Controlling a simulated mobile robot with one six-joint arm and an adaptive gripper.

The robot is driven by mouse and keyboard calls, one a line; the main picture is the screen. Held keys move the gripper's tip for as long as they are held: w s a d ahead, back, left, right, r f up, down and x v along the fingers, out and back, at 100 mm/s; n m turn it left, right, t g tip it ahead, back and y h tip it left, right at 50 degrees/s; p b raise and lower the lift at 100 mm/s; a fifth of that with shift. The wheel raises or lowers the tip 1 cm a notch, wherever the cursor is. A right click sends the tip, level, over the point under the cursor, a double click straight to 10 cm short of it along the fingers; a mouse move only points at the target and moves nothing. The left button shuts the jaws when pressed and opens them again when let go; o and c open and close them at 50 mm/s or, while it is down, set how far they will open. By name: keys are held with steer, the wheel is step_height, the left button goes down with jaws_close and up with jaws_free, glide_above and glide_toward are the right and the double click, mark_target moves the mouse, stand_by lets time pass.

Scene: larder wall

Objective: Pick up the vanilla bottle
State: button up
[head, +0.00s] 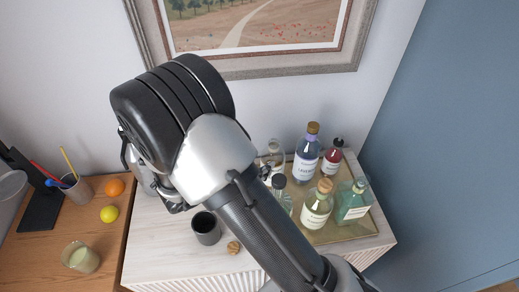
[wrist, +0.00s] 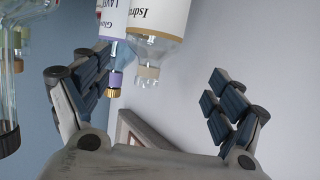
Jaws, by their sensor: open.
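Several bottles stand on a tray (head: 345,232). No label reading vanilla is legible, so I cannot tell which is the vanilla bottle. A clear bottle (head: 275,148) at the back left is partly hidden by my arm. A cream-labelled, cork-stoppered bottle (head: 316,208) stands at the front. My gripper (wrist: 158,92) is open and empty in the wrist view; in the head view it is mostly hidden by my arm. Upside down in the wrist view, a clear bottle with a white label and beige stopper (wrist: 157,48) shows between and beyond the fingers, apart from them.
A lavender bottle (head: 306,155), a red bottle (head: 333,157) and a teal bottle (head: 354,202) stand close together. A dark-capped bottle (head: 280,184) is beside my arm. A dark cup (head: 206,229) stands on the cabinet top. A framed picture (head: 250,66) hangs behind.

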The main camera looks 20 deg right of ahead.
steer(key=shift+s+f+h, duration=0.25)
steer(key=shift+s+h, duration=0.05)
steer(key=shift+s, duration=0.05)
step_height(320, 180, down, 8)
steer(key=b, duration=0.3)
steer(key=b+x, duration=0.1)
steer(key=x, duration=0.6)
steer(key=shift+d, duration=0.4)
steer(key=shift+r, duration=0.1)
steer(key=shift+c, duration=0.4)
steer(key=c, duration=1.6)
steer(key=shift+c, duration=0.7)
steer(key=shift+r, duration=0.2)
